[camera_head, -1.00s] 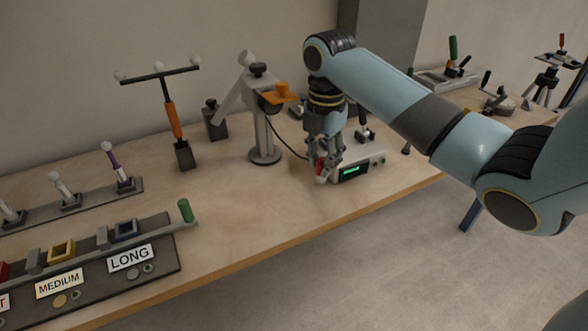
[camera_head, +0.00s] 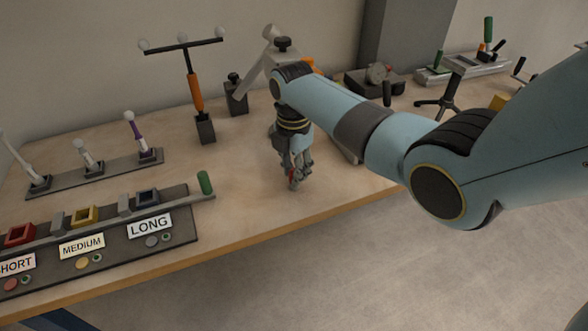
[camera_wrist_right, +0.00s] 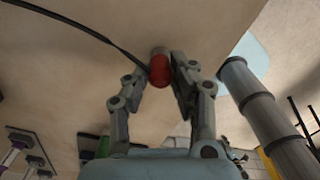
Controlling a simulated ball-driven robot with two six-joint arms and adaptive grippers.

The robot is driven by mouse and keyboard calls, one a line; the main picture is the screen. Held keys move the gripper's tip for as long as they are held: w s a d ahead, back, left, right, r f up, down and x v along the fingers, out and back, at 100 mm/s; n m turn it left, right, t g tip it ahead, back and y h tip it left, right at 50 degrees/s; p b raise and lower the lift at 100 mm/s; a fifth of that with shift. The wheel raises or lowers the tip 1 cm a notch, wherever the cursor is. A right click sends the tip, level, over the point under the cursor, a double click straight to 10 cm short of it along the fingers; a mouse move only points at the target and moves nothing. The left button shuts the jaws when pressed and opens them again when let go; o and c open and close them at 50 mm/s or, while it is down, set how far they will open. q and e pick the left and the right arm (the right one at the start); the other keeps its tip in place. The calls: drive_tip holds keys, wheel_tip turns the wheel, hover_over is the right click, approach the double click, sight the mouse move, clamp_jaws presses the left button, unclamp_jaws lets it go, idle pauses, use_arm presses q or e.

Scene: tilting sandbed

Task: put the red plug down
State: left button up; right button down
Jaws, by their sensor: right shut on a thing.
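The red plug (camera_wrist_right: 159,70) is between the fingertips of my right gripper (camera_wrist_right: 163,72) in the right wrist view. A dark cable runs from it to the upper left. In the head view my right gripper (camera_head: 293,180) points down over the table near its front edge, and only a small bit of the red plug (camera_head: 292,184) shows between its fingers. The gripper is shut on the plug. I cannot tell whether the plug touches the table. My left gripper is not in view.
A sorting rail with SHORT, MEDIUM and LONG labels (camera_head: 150,226) lies at the left, with a green-ended bar (camera_head: 205,183). An orange-handled T-shaped stand (camera_head: 195,93) stands behind. A grey stand (camera_head: 284,58) is partly hidden by my arm. The wooden tabletop (camera_head: 240,195) left of my gripper is clear.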

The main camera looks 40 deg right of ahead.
drive_tip(key=shift+f, duration=0.1)
drive_tip(key=c, duration=1.1)
unclamp_jaws()
drive_tip(key=shift+r, duration=0.35)
wheel_tip(320, 180, up, 12)
drive_tip(key=shift+f+p, duration=0.2)
drive_tip(key=shift+p, duration=0.25)
